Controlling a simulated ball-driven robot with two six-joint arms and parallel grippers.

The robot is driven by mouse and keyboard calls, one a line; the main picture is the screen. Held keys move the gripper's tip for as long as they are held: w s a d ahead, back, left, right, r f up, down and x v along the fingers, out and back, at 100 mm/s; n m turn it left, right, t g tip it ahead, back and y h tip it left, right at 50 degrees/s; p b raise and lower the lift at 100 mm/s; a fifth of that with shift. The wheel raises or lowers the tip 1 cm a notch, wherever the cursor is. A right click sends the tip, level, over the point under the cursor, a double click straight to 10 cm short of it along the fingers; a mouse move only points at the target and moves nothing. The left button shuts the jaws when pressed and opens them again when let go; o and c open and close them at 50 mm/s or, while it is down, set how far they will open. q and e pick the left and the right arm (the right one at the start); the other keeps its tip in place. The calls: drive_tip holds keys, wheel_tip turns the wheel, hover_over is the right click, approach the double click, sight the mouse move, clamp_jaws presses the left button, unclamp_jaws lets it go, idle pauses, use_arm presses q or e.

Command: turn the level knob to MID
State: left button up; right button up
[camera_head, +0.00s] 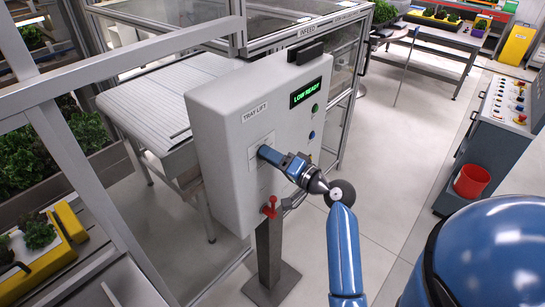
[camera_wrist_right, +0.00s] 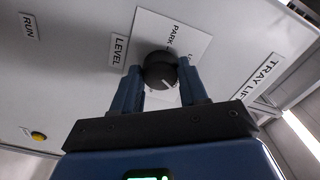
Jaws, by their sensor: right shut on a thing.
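The tray lift box (camera_head: 215,165) is a light grey panel on a post, and its green display (camera_head: 305,93) reads LOW READY. My right gripper (camera_head: 268,153) reaches its front face from the right. In the right wrist view the level knob (camera_wrist_right: 160,66) is round and black with a pale pointer line, beside the LEVEL label (camera_wrist_right: 118,50). My right gripper's two fingers (camera_wrist_right: 162,80) flank the knob and are shut on it. The white scale plate (camera_wrist_right: 190,35) behind it shows PARK; its other marks are partly hidden. The knob is hidden in the head view. My left gripper is out of view.
A red control (camera_head: 269,208) sits low on the box, and green and blue buttons (camera_head: 311,134) are on its right part. A conveyor (camera_head: 165,95) stands behind the box. A blue console (camera_head: 500,130) with a red bin (camera_head: 471,181) stands at right. The floor between is clear.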

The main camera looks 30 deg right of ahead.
drive_tip(key=o, duration=1)
drive_tip(key=shift+o, duration=0.2)
drive_tip(key=b+v, duration=0.3)
drive_tip(key=v, duration=0.7)
drive_tip(key=shift+s, duration=0.4)
drive_tip(key=shift+d, duration=0.1)
